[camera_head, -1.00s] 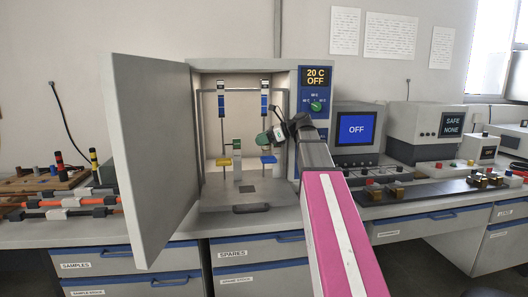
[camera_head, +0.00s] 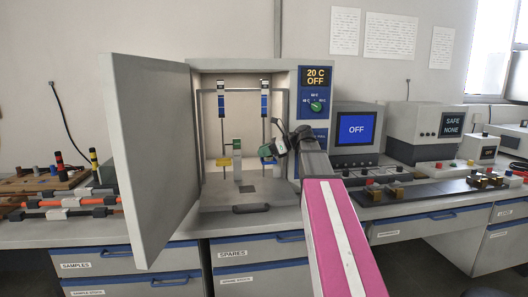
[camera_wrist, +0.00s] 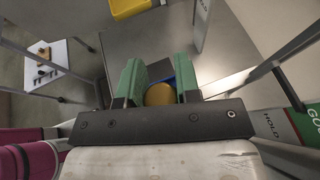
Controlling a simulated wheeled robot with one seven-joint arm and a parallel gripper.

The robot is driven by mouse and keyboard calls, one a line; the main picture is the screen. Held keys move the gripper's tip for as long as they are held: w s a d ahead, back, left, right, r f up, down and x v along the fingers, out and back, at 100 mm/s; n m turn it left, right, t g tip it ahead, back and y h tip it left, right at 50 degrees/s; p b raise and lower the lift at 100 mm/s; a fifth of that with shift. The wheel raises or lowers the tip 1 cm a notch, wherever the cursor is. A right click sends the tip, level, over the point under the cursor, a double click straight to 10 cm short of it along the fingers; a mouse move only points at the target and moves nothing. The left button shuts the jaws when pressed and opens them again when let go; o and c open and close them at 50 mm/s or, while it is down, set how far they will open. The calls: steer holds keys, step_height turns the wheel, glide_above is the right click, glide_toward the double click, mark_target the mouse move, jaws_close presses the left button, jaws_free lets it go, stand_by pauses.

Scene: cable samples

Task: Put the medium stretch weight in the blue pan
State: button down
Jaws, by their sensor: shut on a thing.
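My gripper (camera_head: 278,147) is inside the open cabinet, at the blue pan (camera_head: 266,160) on the right. In the wrist view my gripper's green fingers (camera_wrist: 160,85) are shut on a round brass-coloured stretch weight (camera_wrist: 159,95). I cannot tell whether the weight touches the pan. The fingers and wrist hide the weight in the head view and cover part of the pan.
A yellow pan (camera_head: 224,161) hangs on the left; it also shows in the wrist view (camera_wrist: 128,7). A green-topped post (camera_head: 237,156) stands between the pans. Metal frame rods (camera_head: 198,135) flank the space. The cabinet door (camera_head: 150,150) stands open at left.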

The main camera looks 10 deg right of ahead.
steer(key=shift+f, duration=0.1)
steer(key=c, duration=0.8)
jaws_free()
steer(key=shift+r, duration=0.25)
steer(key=shift+d+r, duration=0.2)
steer(key=shift+d, duration=0.1)
steer(key=v, duration=1.1)
steer(key=shift+s+d+r, duration=0.1)
steer(key=shift+d+r, duration=0.05)
